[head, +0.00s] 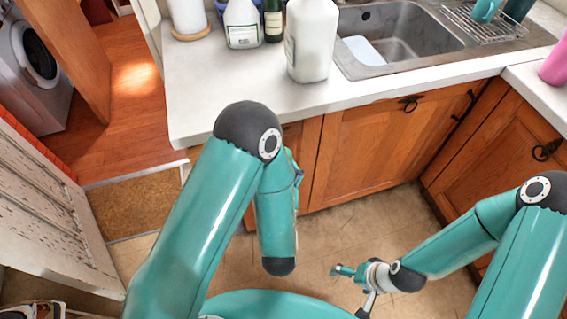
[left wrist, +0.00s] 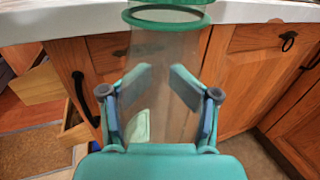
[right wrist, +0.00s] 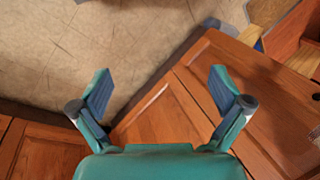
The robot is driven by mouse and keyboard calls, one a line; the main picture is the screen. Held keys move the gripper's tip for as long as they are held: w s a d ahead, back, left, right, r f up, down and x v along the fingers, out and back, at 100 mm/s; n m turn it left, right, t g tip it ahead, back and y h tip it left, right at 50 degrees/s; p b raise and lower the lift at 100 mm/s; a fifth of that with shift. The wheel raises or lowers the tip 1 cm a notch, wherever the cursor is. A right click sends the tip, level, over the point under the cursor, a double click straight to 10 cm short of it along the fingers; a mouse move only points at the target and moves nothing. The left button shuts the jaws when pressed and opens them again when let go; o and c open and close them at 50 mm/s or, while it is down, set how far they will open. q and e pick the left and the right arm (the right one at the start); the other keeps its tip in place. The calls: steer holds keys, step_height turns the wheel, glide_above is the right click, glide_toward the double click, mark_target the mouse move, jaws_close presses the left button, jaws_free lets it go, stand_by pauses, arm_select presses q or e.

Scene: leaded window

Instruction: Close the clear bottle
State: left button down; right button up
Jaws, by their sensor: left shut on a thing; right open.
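The clear bottle (left wrist: 165,55) shows in the left wrist view as a see-through body with a green ring (left wrist: 128,14) around its upper end. Another green part, perhaps the lid, shows above the ring and is cut off by the top edge. A pale green patch, perhaps a label, shows low on the body. My left gripper (left wrist: 160,88) is shut on the bottle, with one finger on each side. In the head view my arm hides this gripper and the bottle. My right gripper (right wrist: 160,82) is open and empty, low over the floor in the head view (head: 350,288).
The white counter (head: 210,95) stands ahead, above wooden cabinets (head: 365,155) with dark handles. A large white bottle (head: 311,45), a smaller white bottle (head: 242,25) and a dark bottle (head: 273,22) stand on it. A sink (head: 400,35) lies right of them. The counter's left front is clear.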

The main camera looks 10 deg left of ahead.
steer(key=shift+r, duration=0.15)
steer(key=s+d+r, duration=0.2)
steer(key=d, duration=1.1)
steer(key=shift+r, duration=0.2)
steer(key=w+a+f, duration=0.2)
steer(key=a, duration=1.1)
steer(key=shift+f, duration=0.3)
